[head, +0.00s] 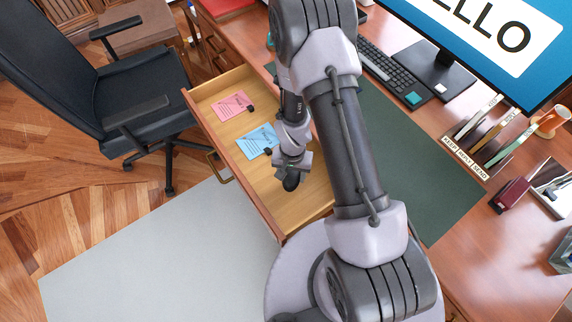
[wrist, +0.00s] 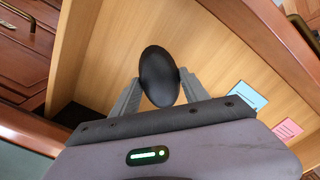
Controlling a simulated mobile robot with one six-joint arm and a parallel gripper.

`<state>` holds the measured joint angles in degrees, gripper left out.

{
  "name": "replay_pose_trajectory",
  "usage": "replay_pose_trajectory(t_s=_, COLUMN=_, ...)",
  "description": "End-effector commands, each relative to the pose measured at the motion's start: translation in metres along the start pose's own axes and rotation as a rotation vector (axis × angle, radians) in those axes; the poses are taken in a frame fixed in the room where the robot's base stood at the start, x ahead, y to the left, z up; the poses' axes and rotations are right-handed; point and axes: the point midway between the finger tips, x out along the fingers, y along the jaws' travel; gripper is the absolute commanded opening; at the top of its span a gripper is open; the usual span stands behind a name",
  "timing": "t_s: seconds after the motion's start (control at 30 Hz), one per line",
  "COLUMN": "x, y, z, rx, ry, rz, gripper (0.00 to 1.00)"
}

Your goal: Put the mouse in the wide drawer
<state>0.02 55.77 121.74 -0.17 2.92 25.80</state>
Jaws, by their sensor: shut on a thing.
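The black mouse (wrist: 159,76) is between the two fingers of my gripper (wrist: 155,88) in the wrist view, and my gripper is shut on it. In the head view the mouse (head: 291,183) shows as a dark rounded shape at the end of my gripper (head: 292,170), over the open wide drawer (head: 245,182). Bare wooden drawer floor lies behind the mouse in the wrist view. I cannot tell whether the mouse touches the floor of the drawer.
A pink note (head: 232,106) and a blue note (head: 258,141), each with a black clip, lie in the drawer's far part. The desk above holds a keyboard (head: 386,66), a monitor (head: 490,40) and a file sorter (head: 480,150). An office chair (head: 140,110) stands left of the drawer.

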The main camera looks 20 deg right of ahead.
Motion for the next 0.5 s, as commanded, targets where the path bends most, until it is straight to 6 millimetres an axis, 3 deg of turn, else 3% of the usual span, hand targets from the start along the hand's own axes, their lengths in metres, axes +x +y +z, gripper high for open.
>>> replay_pose_trajectory(t_s=0.27, x=0.050, y=0.000, z=0.000, rx=0.000, ry=-0.001, rz=0.000, gripper=0.10)
replay_pose_trajectory(t_s=0.33, x=0.051, y=0.000, z=0.000, rx=-0.001, ry=0.000, rz=0.000, gripper=0.11)
replay_pose_trajectory(t_s=0.37, x=0.050, y=0.000, z=-0.001, rx=-0.001, ry=0.000, rz=0.000, gripper=0.04)
replay_pose_trajectory(t_s=0.5, x=0.048, y=0.000, z=-0.001, rx=-0.002, ry=0.000, rz=0.000, gripper=0.04)
